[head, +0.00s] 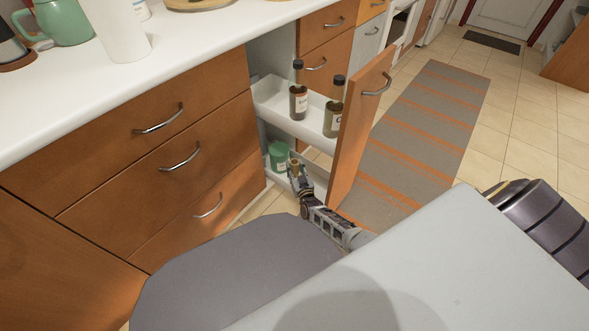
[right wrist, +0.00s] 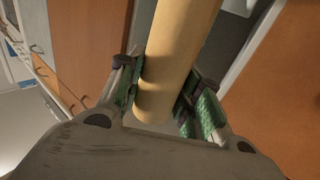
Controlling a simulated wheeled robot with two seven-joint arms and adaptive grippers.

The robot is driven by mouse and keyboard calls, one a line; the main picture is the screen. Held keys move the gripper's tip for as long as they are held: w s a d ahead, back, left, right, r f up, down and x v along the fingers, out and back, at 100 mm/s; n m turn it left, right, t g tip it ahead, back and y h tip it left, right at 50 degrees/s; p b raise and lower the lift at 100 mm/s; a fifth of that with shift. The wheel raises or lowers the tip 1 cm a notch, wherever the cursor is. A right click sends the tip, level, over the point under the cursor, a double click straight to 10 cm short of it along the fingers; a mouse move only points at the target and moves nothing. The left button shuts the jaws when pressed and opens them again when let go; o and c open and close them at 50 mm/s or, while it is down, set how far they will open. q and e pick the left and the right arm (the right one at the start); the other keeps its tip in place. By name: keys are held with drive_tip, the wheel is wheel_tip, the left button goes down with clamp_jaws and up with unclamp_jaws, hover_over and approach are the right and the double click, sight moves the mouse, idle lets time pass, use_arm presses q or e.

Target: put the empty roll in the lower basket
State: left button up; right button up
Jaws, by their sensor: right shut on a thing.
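The empty roll (right wrist: 175,62), a tan cardboard tube, is between the fingers of my right gripper (right wrist: 163,98) in the right wrist view. In the head view my right gripper (head: 297,179) reaches into the pull-out cabinet at the level of the lower basket (head: 315,173). The small tan end of the roll (head: 295,165) shows at its fingertips, beside a green container (head: 279,156) standing in that basket. The gripper is shut on the roll. Whether the roll touches the basket floor cannot be told. My left gripper is not in view.
The upper basket (head: 274,100) holds two dark-capped bottles (head: 298,92) (head: 333,110) above my gripper. The pulled-out cabinet front (head: 357,130) stands close to its right. Closed drawers (head: 150,170) are to the left. A striped rug (head: 425,125) lies on the floor.

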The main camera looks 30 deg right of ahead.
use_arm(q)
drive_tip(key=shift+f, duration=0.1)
use_arm(e)
drive_tip(key=shift+f, duration=0.1)
drive_tip(key=shift+o, duration=1.1)
drive_tip(key=o, duration=0.5)
drive_tip(key=shift+c, duration=0.2)
drive_tip(key=shift+s+a+p, duration=0.2)
drive_tip(key=shift+s+p, duration=0.25)
drive_tip(key=shift+s, duration=0.45)
use_arm(q)
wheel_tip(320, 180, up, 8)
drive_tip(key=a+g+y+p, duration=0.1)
drive_tip(key=p, duration=0.2)
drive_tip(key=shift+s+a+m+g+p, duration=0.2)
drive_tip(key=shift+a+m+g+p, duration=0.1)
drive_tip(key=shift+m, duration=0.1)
use_arm(e)
drive_tip(key=s+a, duration=0.2)
drive_tip(key=s, duration=0.8)
drive_tip(key=shift+a, duration=0.15)
